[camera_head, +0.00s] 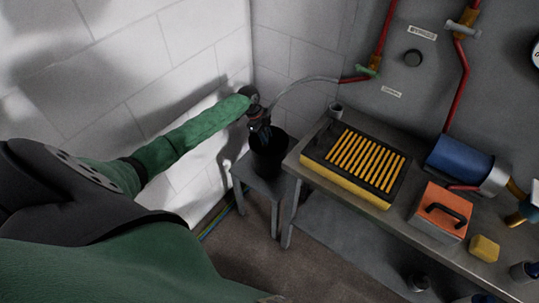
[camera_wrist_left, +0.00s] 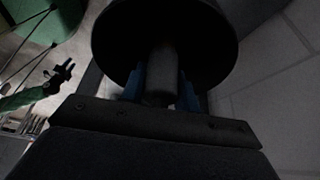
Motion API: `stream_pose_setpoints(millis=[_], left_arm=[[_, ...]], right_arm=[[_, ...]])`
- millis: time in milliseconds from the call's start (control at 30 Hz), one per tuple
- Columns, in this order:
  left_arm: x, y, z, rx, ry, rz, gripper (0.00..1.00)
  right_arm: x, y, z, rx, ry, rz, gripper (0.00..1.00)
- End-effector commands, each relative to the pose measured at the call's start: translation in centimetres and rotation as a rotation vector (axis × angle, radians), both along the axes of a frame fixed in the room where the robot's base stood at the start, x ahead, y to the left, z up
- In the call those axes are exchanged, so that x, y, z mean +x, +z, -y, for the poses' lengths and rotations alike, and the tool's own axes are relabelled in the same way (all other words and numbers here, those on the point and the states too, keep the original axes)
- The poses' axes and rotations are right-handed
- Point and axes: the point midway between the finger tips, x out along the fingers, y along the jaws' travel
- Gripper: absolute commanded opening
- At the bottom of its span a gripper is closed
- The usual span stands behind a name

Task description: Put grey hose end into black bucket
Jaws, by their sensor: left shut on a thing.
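The black bucket (camera_head: 268,158) stands upright on a small grey stool in the corner. My left gripper (camera_head: 262,130) is at the bucket's upper rim, shut on the grey hose end. The grey hose (camera_head: 305,80) arcs from the gripper to a red pipe at the right. In the left wrist view the grey hose end (camera_wrist_left: 162,75) sits between the blue fingers, in front of the round dark bucket (camera_wrist_left: 115,35). I cannot tell whether its tip is below the rim. My right gripper (camera_wrist_left: 62,74) appears small at the left, its fingers apart and empty.
A grey workbench (camera_head: 320,172) stands right of the stool (camera_head: 262,185), bearing a yellow-black slatted box (camera_head: 355,160), an orange case (camera_head: 440,212) and a blue cylinder (camera_head: 460,158). White block walls close the corner behind and left of the bucket.

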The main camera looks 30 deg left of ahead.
Motion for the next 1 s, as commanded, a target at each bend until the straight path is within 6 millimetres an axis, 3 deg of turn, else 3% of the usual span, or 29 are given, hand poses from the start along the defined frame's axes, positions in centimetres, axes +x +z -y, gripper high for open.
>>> stream_pose_setpoints(millis=[33,67,167,200,600,1000], left_arm=[[0.0,0.0,0.0,0.0,0.0,0.0,0.06],[0.0,0.0,0.0,0.0,0.0,0.0,0.34],[0.0,0.0,0.0,0.0,0.0,0.0,0.54],[0.0,0.0,0.0,0.0,0.0,0.0,0.56],[0.0,0.7,-0.4,0.0,0.0,0.002,0.56],[-0.2,5.8,-2.5,0.0,0.0,0.002,0.56]], right_arm=[[0.0,0.0,0.0,0.0,0.0,0.0,0.36],[0.0,0.0,0.0,0.0,0.0,0.0,0.36],[0.0,0.0,0.0,0.0,0.0,0.0,0.36],[0.0,0.0,0.0,-0.001,0.0,0.0,0.36],[0.1,-0.3,0.1,-0.002,0.0,-0.007,0.36],[1.0,5.0,-1.5,0.017,-0.008,-0.028,0.36]])
